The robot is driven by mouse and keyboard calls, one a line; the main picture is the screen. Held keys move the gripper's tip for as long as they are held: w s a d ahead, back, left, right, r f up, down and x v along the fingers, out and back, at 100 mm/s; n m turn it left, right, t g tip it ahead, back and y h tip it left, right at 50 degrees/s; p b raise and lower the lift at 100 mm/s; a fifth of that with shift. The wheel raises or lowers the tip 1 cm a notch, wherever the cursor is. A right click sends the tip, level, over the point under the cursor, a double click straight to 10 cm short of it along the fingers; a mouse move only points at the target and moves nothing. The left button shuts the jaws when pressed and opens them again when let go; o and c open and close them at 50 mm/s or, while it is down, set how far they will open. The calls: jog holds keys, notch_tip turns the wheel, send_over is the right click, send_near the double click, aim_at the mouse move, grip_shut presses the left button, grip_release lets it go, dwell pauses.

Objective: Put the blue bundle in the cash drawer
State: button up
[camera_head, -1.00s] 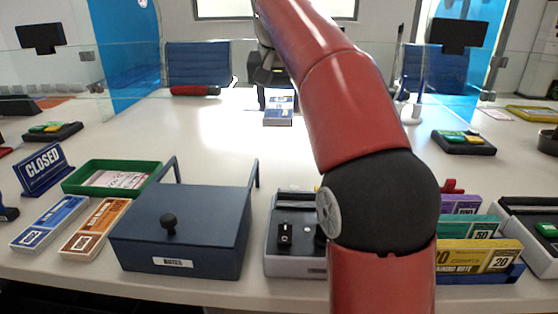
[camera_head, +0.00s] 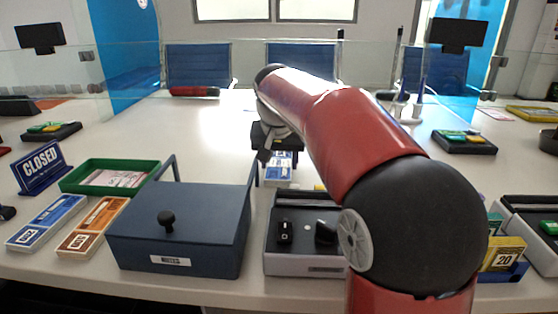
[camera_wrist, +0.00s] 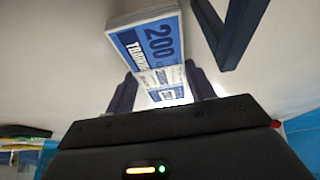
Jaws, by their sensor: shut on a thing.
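My gripper (camera_head: 276,158) is shut on the blue bundle (camera_head: 279,172), a banded blue-and-white stack of notes. In the wrist view, the bundle (camera_wrist: 148,45) is marked 200 and sits between the two dark fingers (camera_wrist: 160,84). It hangs over the white counter, behind the gap between the dark blue box and the grey tray. The dark blue box (camera_head: 200,208) has a round knob, a front label that seems to read NOTES, and two upright posts at the back. I cannot tell whether this box or the grey tray (camera_head: 305,268) is the cash drawer.
A second blue bundle (camera_head: 46,224) and an orange bundle (camera_head: 92,228) lie left of the box. A green tray (camera_head: 75,185) and CLOSED sign (camera_head: 41,168) stand behind them. My arm hides part of the right side. The counter's middle (camera_head: 200,130) is clear.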

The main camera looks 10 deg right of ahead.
jog(key=o, duration=1)
jog(key=shift+o, duration=0.2)
jog(key=p+v, duration=0.1)
jog(key=v, duration=1)
jog(key=shift+r, duration=0.2)
jog(key=shift+o, duration=0.3)
jog(key=x, duration=0.2)
jog(key=a+b+x, duration=0.1)
jog(key=x, duration=0.1)
jog(key=shift+s+f, duration=0.2)
jog(key=shift+f, duration=0.05)
jog(key=shift+w+d+x, duration=0.1)
jog(key=shift+d+x, duration=0.05)
jog(key=shift+x, duration=1.1)
jog(key=shift+w+d+x, duration=0.1)
jog(key=shift+d+x, duration=0.1)
jog(key=shift+x, duration=1.05)
jog(key=shift+w+d+x, duration=0.1)
jog(key=shift+d+x, duration=0.05)
jog(key=shift+x, duration=1.1)
